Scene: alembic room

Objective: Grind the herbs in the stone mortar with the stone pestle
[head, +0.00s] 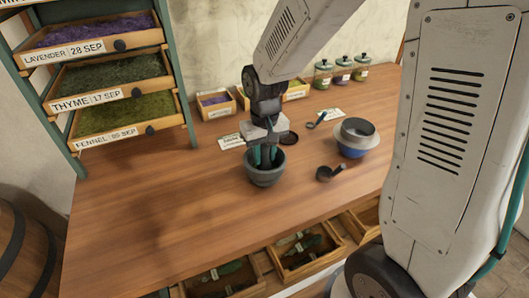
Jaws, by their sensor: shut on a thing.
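The dark grey stone mortar (264,176) stands upright on the wooden table. My gripper (265,156) points down right over it, its teal fingers reaching into the mortar's mouth. The fingers are shut on what seems to be the stone pestle, a dark piece between them that is mostly hidden by the fingers and the rim. The herbs inside the mortar cannot be seen from here.
A blue bowl (351,150) with a grey sieve on top and a dark scoop (329,173) lie right of the mortar. Small boxes (215,104) and lidded jars (341,72) line the wall. A drawer rack (112,90) stands left. The table's front left is clear.

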